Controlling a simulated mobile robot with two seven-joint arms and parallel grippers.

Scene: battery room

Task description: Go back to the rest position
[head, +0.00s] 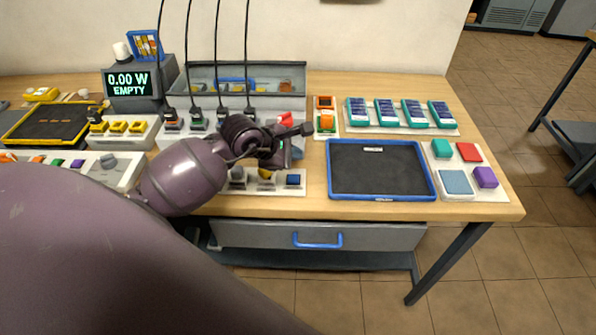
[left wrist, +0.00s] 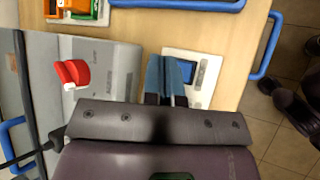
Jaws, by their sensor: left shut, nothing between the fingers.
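My left gripper (head: 272,155) is over the bench, above the grey device with the red switch and close to the small white panel with coloured buttons. Its arm comes in from the lower left and bends down at the wrist. In the left wrist view the two fingers (left wrist: 168,76) are together, with nothing seen held between them. The fingertips are partly hidden by the arm in the head view. My right gripper shows in neither view.
The wooden bench (head: 470,207) carries a blue-rimmed tray (head: 381,168), a rack of teal-and-blue cells (head: 401,115), a meter (head: 130,84) and hanging cables (head: 216,50). A red switch (left wrist: 72,73) lies near the fingers. A drawer with a blue handle (head: 318,240) is below.

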